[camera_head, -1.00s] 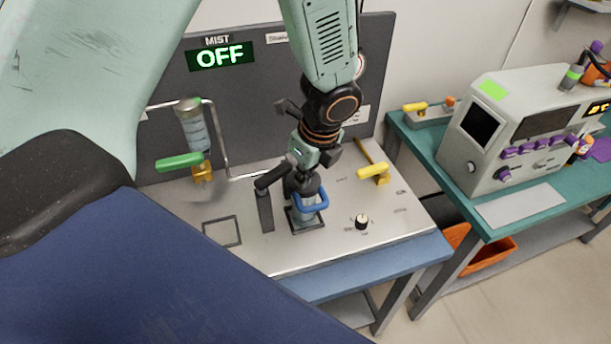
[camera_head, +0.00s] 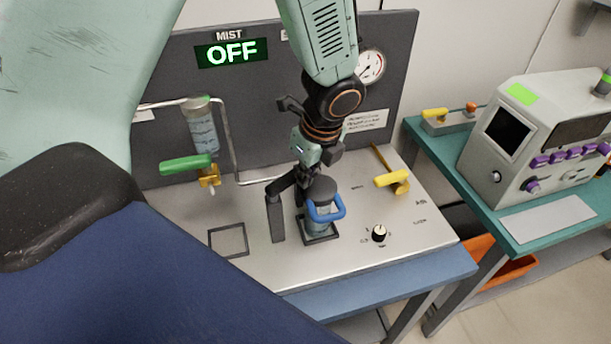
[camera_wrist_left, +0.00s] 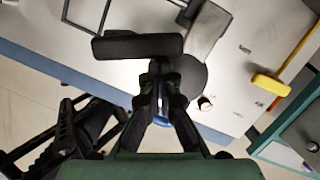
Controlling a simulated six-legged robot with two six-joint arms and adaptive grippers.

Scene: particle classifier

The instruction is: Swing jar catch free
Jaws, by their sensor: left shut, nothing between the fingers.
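The jar (camera_head: 318,224) stands upright on the bench panel, with a dark round lid (camera_head: 321,188) and a blue handle (camera_head: 340,207). Left of it is a dark post (camera_head: 275,218) with a black swing bar (camera_head: 281,186), which looks like the catch. In the left wrist view the bar (camera_wrist_left: 120,47) lies crosswise just beyond the fingertips, with the lid (camera_wrist_left: 190,78) beside them. My left gripper (camera_head: 302,192) is shut and empty, close behind the lid and bar; its fingertips (camera_wrist_left: 160,66) are near the bar, contact unclear. My right gripper is out of view.
A green-handled valve (camera_head: 187,164) under a clear cylinder stands at the left. A grey instrument (camera_head: 530,135) stands on the teal bench.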

